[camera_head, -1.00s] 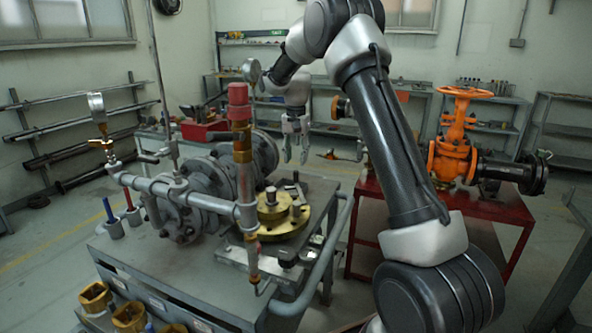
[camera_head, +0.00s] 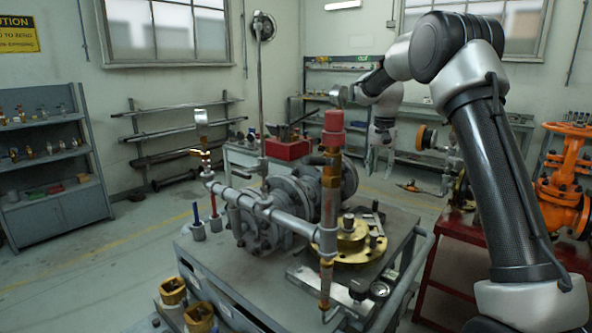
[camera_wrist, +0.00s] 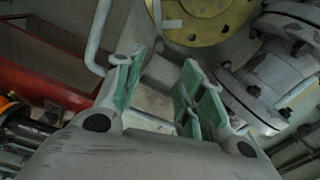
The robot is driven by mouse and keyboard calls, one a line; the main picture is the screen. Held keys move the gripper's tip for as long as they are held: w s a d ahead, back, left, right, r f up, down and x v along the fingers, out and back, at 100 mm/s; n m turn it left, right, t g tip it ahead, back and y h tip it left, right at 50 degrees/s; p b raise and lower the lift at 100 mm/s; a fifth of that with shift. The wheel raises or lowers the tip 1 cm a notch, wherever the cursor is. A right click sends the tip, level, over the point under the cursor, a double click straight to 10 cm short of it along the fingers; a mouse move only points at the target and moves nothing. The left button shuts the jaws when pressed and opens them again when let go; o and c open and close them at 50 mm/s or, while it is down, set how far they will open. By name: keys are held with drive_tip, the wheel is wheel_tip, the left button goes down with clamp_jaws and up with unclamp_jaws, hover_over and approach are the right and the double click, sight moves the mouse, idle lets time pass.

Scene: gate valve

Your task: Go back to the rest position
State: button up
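My gripper (camera_head: 379,160) hangs above and behind the grey cart, with its fingers pointing down. It is open and empty. In the wrist view the two green-padded fingers (camera_wrist: 158,88) stand apart with nothing between them. The orange gate valve (camera_head: 566,180) stands on a red table (camera_head: 455,237) at the right, partly cut by the picture edge and partly behind my arm. My gripper is to the left of the valve and touches nothing that I can see.
A grey cart (camera_head: 262,298) carries a pump (camera_head: 262,222), upright pipe with red cap (camera_head: 333,128) and brass flange (camera_head: 352,250). The flange also shows in the wrist view (camera_wrist: 205,20). A shelf (camera_head: 60,205) stands at left. Floor (camera_head: 100,280) left of the cart is clear.

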drive_tip(key=s+f+n, duration=0.2)
drive_tip(key=s+f, duration=0.2)
drive_tip(key=s, duration=0.1)
drive_tip(key=s+r+n+t, duration=0.1)
drive_tip(key=s+r, duration=0.2)
drive_tip(key=s, duration=0.9)
drive_tip(key=s+d+r+n+t, duration=0.1)
drive_tip(key=s+r, duration=0.3)
drive_tip(key=s, duration=0.9)
drive_tip(key=s+r+n+t, duration=0.2)
drive_tip(key=s+r, duration=0.1)
drive_tip(key=s, duration=1)
drive_tip(key=shift+d+r, duration=0.25)
